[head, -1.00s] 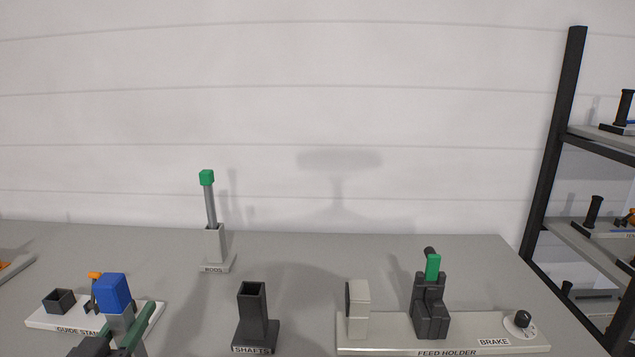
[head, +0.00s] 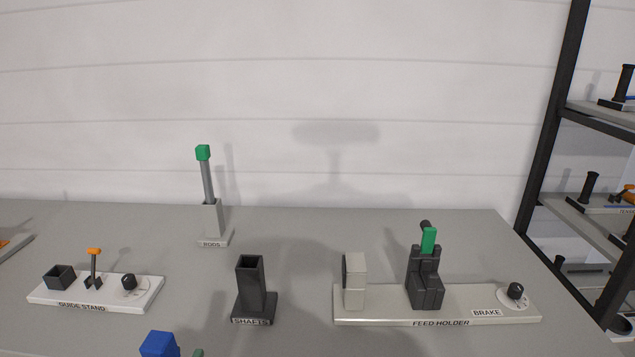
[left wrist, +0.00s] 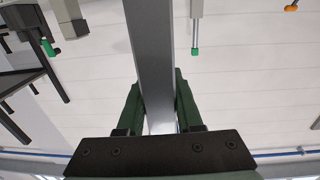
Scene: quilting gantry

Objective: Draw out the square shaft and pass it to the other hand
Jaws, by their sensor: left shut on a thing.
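The square shaft is a grey bar with a blue end block (head: 160,344), which shows at the bottom edge of the head view. In the left wrist view its grey length (left wrist: 150,45) runs between the green fingers of my left gripper (left wrist: 157,95), which is shut on it. In the head view only a bit of green finger shows beside the blue block. The black SHAFTS holder (head: 254,288) stands upright, its square mouth open and no shaft standing out of it. My right gripper is out of view.
The RODS holder (head: 213,220) holds a green-topped rod (head: 207,180) at the back. The GUIDE STAND (head: 75,296) is at left, with an orange lever (head: 94,252). The FEED HOLDER (head: 390,317) is at right. A shelf rack (head: 556,120) stands beyond the table's right edge.

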